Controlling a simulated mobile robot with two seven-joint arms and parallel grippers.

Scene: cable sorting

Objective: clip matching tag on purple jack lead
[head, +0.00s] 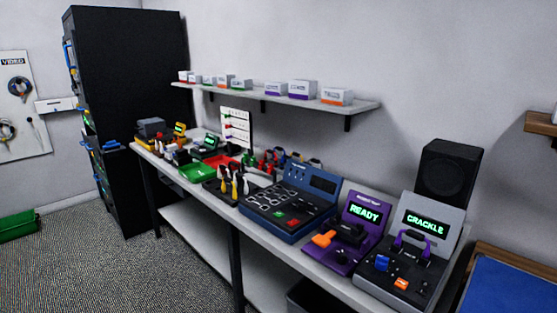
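A purple lead (427,252), perhaps the jack lead, loops over the front of a grey tester (440,208) at the right end of the bench; the tester's screen reads "CRACKLE". The lead's plug ends are too small to make out. A white upright board (237,114) with small coloured pieces stands mid-bench; I cannot tell whether these are tags. No tag on the purple lead can be made out. Neither of my grippers is in view.
A purple machine (368,212) reading "READY" stands left of the tester, beside a blue console (284,222). Green (197,174) and red trays and pliers lie further left. A black speaker (447,172) stands behind. A shelf (362,106) with labelled boxes hangs above.

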